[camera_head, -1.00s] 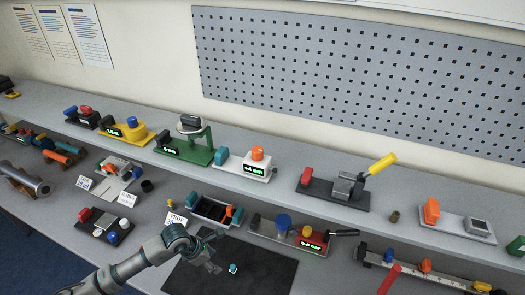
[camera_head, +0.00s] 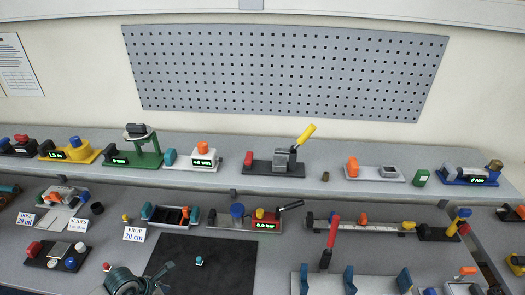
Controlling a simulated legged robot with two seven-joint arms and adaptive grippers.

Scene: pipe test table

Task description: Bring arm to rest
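My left arm comes in at the bottom left edge of the head view, and only its end shows. My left gripper (camera_head: 162,277) is low over the left part of the dark mat (camera_head: 235,268). One dark finger shows, and the rest is cut off by the frame edge, so I cannot tell whether it is open or shut. A small teal and white piece (camera_head: 199,262) lies on the mat, to the right of the gripper and apart from it. My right gripper is not in view.
A black-and-teal bin (camera_head: 171,216) and a "PROP 20 cm" card (camera_head: 134,234) stand behind the mat. A red-handled rail device (camera_head: 333,232) and blue uprights (camera_head: 349,279) are to the right. A raised shelf (camera_head: 225,181) holds several devices. Most of the mat is clear.

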